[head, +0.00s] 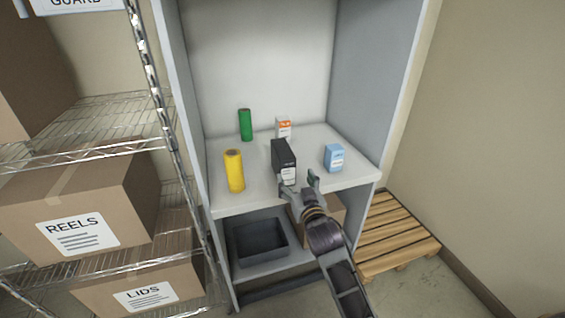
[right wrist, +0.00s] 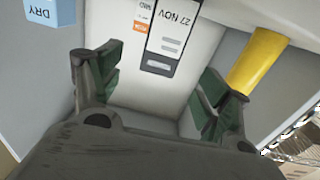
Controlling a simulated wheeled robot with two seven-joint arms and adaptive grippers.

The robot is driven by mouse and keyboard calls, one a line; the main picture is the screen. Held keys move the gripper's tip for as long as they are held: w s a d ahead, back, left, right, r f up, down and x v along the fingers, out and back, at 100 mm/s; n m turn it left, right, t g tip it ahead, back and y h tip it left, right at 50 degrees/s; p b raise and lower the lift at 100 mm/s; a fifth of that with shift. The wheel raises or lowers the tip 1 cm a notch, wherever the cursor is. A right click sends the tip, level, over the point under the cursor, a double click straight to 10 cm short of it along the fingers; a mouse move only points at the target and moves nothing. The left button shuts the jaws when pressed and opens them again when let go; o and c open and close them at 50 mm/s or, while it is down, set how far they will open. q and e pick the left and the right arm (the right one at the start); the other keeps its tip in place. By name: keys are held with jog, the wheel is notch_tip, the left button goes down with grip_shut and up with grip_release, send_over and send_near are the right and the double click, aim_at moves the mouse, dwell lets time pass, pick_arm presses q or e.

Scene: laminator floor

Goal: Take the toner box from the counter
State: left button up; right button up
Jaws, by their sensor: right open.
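A black upright box with a white label (head: 283,158), which I take to be the toner box, stands on the white counter (head: 255,194) inside the grey cabinet. In the right wrist view its label reads "27 NOV" (right wrist: 171,38). My right gripper (head: 299,185) is at the counter's front edge, just in front of the black box. It is open and empty; in the right wrist view its green-padded fingers (right wrist: 157,82) are spread, with the box beyond them, not between them. My left gripper is not in view.
A yellow roll (head: 234,171) stands left of the black box, a green roll (head: 245,125) and an orange-and-white box (head: 283,128) behind, a blue box (head: 334,157) to the right. A dark bin (head: 260,240) and a cardboard box sit below. Wire shelving is at left.

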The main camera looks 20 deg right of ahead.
aim_at(289, 167)
jog(key=shift+w, duration=0.15)
jog(key=shift+w, duration=1.8)
jog(key=shift+w+d, duration=0.1)
jog(key=shift+w, duration=2.25)
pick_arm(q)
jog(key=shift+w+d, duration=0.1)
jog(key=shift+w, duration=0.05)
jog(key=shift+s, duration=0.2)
pick_arm(e)
jog(key=shift+w, duration=0.15)
